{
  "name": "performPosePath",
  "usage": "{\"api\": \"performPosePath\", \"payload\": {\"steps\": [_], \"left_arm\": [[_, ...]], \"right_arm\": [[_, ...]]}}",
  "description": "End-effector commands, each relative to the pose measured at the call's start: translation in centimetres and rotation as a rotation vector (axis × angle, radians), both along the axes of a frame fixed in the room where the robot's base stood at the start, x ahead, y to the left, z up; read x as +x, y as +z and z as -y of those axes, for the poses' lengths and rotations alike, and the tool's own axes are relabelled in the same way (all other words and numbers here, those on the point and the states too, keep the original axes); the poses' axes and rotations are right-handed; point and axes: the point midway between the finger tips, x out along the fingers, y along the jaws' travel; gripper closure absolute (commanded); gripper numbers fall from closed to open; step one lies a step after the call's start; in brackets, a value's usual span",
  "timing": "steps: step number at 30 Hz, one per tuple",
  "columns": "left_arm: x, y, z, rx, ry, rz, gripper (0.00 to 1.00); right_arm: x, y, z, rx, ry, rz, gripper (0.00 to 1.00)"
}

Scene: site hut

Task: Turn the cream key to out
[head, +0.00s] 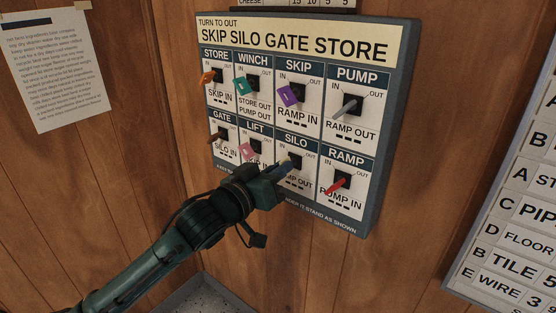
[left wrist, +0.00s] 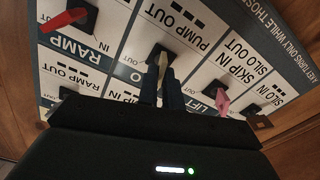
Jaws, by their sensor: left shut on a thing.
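The cream key (left wrist: 162,62) sits in the black lock under the SILO label in the lower row of the wall board. My left gripper (left wrist: 161,86) is shut on the key's bow, with a finger on each side of it. In the head view my left gripper (head: 286,169) reaches up to the SILO lock (head: 294,160) and hides most of the key. I cannot tell exactly whether the key points to IN or OUT. My right gripper is not in view.
The key board (head: 386,157) also bears an orange key (head: 207,77), teal key (head: 240,85), purple key (head: 288,95), grey key (head: 347,107), brown key (head: 217,136), pink key (head: 246,151) and red key (head: 336,186). A grey tray (head: 205,297) lies below.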

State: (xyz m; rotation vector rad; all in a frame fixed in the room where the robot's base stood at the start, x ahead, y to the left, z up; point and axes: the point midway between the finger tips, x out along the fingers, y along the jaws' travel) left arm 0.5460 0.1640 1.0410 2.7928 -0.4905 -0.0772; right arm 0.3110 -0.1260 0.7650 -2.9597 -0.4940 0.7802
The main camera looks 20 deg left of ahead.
Motion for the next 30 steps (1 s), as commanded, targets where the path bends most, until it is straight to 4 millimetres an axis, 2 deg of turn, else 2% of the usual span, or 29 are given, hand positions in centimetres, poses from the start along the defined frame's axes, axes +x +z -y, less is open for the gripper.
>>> {"api": "performPosePath", "payload": {"steps": [1, 15, 30], "left_arm": [[0.0, 0.4, 0.0, 0.041, 0.0, 0.013, 1.0], [-0.1, 0.3, 0.2, 0.463, -0.001, 0.166, 1.0], [-0.1, 0.1, 0.4, 0.836, -0.001, 0.302, 1.0]], "right_arm": [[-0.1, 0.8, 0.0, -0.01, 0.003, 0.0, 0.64], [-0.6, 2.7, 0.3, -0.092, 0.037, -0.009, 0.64], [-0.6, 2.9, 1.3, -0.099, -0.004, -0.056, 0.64]]}}
